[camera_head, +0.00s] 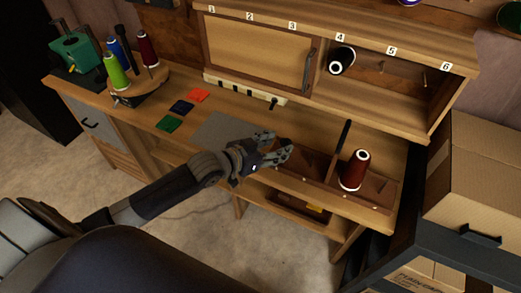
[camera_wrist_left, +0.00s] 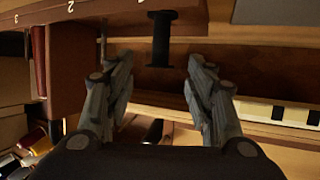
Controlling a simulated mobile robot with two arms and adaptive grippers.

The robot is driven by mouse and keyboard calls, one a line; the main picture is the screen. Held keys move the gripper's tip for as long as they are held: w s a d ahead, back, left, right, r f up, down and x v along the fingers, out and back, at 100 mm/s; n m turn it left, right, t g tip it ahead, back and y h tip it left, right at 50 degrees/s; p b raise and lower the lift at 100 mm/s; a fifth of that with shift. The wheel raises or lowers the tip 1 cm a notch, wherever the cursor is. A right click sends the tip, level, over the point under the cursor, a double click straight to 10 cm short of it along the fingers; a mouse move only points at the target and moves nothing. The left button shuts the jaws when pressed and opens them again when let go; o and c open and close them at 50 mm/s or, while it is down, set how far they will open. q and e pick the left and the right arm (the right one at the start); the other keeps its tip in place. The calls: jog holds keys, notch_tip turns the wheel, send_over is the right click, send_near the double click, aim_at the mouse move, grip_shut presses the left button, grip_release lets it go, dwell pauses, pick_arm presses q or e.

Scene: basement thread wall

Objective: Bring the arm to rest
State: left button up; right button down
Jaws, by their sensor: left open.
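My left arm reaches in from the left in the head view. Its gripper (camera_head: 277,147) is open and empty above the bench, at the left end of the wooden tray (camera_head: 384,194). In the left wrist view the two fingers (camera_wrist_left: 160,85) stand apart with nothing between their tips. A dark I-shaped thing (camera_wrist_left: 160,38) shows beyond them; I cannot tell what it is. A dark red thread cone (camera_head: 356,170) stands upright in the tray, to the right of the gripper and apart from it. My right gripper is not in view.
A black spool (camera_head: 342,60) sits under number 4 in the wall cabinet. A spool stand (camera_head: 138,86) and green machine (camera_head: 74,52) are at the bench's left end. Coloured squares (camera_head: 182,107) lie beside a grey mat (camera_head: 213,132). Cardboard boxes (camera_head: 478,178) stand at right.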

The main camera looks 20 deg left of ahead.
pick_arm(q)
jog(key=v, duration=0.7)
jog(key=shift+s, duration=0.15)
jog(key=s+d+f+n+g+y, duration=0.1)
jog(key=s+f+n+g+y, duration=0.25)
jog(key=s, duration=0.75)
jog(key=s+f+m+g+y, duration=0.15)
jog(key=s+f+g, duration=0.4)
jog(key=s, duration=0.55)
notch_tip(320, 180, down, 27)
jog(key=s+g, duration=0.1)
jog(key=s+a+f+g, duration=0.1)
jog(key=s+a+f, duration=0.1)
jog(key=s+f, duration=1.4)
jog(key=shift+s+a+f+n+y, duration=0.2)
jog(key=shift+s+a+n+y, duration=0.15)
jog(key=shift+s, duration=0.45)
